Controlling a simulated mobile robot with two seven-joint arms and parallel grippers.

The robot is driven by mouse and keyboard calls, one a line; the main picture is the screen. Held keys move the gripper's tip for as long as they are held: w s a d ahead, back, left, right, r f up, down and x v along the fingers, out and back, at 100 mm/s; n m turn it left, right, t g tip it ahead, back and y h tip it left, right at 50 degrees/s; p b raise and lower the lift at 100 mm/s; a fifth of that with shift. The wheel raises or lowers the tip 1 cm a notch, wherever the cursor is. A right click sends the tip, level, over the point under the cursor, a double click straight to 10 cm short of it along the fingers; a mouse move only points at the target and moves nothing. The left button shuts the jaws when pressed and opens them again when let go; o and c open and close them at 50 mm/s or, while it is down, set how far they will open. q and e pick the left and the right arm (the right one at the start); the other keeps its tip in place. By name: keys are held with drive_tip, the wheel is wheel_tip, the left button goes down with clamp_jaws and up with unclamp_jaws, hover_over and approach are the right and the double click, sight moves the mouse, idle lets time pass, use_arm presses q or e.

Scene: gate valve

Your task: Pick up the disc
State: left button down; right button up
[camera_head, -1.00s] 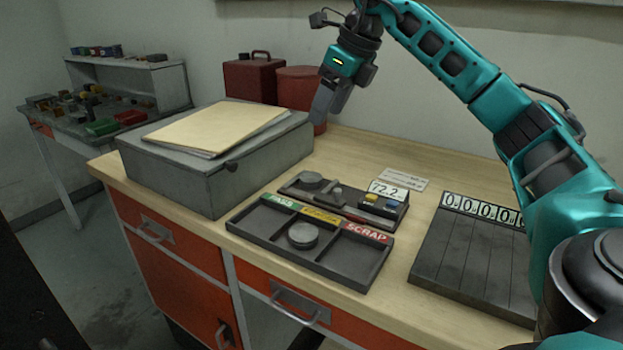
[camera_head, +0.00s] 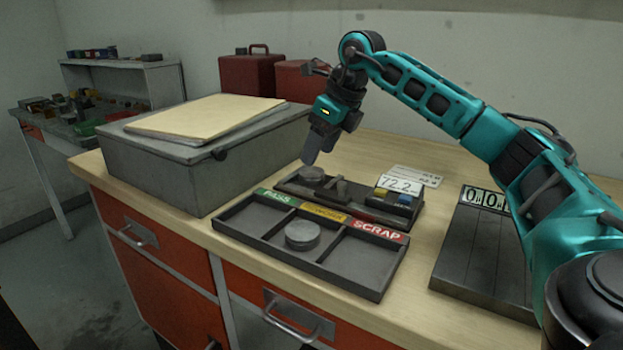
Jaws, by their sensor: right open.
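A grey metal disc (camera_head: 302,235) lies flat in the middle compartment of the dark sorting tray (camera_head: 338,278), under the yellow label. Another round grey piece (camera_head: 312,173) sits at the left end of the dark gauge fixture (camera_head: 352,205) behind the tray. My right gripper (camera_head: 311,157) points down just above this round piece, seemingly apart from it. It is open; I see no object in it, though its fingers overlap in this view. My left gripper is out of view.
A grey box (camera_head: 160,170) with a tan folder (camera_head: 205,118) stands left of the fixture. A dark slatted board (camera_head: 482,258) lies at right. Red containers (camera_head: 250,75) stand behind. Bare wood lies between tray and board.

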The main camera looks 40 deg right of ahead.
sight(311, 171)
drive_tip(key=x, duration=0.5)
drive_tip(key=shift+s+d+f+b, duration=0.1)
drive_tip(key=shift+s+b, duration=0.1)
drive_tip(key=shift+b, duration=0.2)
drive_tip(key=shift+c, duration=0.4)
drive_tip(key=c, duration=0.9)
